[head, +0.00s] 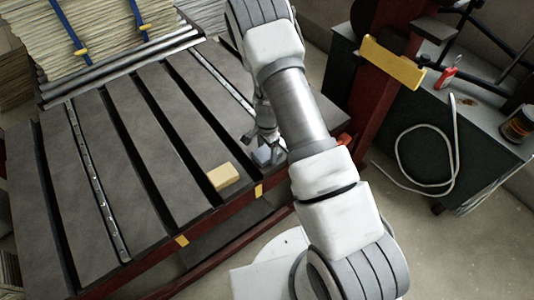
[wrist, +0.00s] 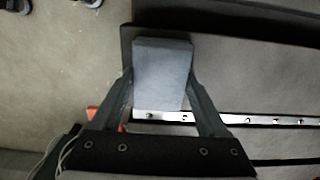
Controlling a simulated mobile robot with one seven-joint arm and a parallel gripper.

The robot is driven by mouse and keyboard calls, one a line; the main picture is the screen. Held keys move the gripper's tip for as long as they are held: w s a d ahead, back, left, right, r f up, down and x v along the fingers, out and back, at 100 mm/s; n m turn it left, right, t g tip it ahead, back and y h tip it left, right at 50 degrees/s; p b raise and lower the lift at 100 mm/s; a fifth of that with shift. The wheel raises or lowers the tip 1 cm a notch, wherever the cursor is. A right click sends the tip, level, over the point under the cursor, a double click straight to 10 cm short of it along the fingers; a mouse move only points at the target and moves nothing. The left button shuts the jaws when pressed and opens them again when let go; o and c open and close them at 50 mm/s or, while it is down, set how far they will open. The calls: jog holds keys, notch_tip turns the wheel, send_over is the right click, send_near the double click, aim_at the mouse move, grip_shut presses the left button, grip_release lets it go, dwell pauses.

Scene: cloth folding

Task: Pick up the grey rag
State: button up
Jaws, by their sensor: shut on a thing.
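The grey rag (wrist: 162,75) is a folded, block-like, blue-grey piece between the two fingers of my gripper (wrist: 162,92) in the wrist view. The fingers press on its left and right sides. In the head view the rag (head: 263,155) shows small at the right end of the slatted table, under my gripper (head: 262,142), partly hidden by the arm. I cannot tell whether it touches the table surface.
Stacked boards (head: 75,35) stand at the back left. A dark cabinet (head: 440,120) with a white cable (head: 450,150) is on the right.

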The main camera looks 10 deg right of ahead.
aim_at(267, 151)
jog(key=shift+c, duration=0.8)
jog(key=shift+r, duration=0.1)
jog(key=shift+r, duration=0.2)
notch_tip(267, 151, up, 4)
jog(key=shift+f+p, duration=0.15)
jog(key=shift+p, duration=0.9)
jog(key=s+d+r+p, duration=0.1)
jog(key=d+r+p, duration=0.2)
jog(key=d+r, duration=0.3)
jog(key=d, duration=0.5)
jog(key=shift+s+d+r, duration=0.25)
jog(key=shift+s+r, duration=0.1)
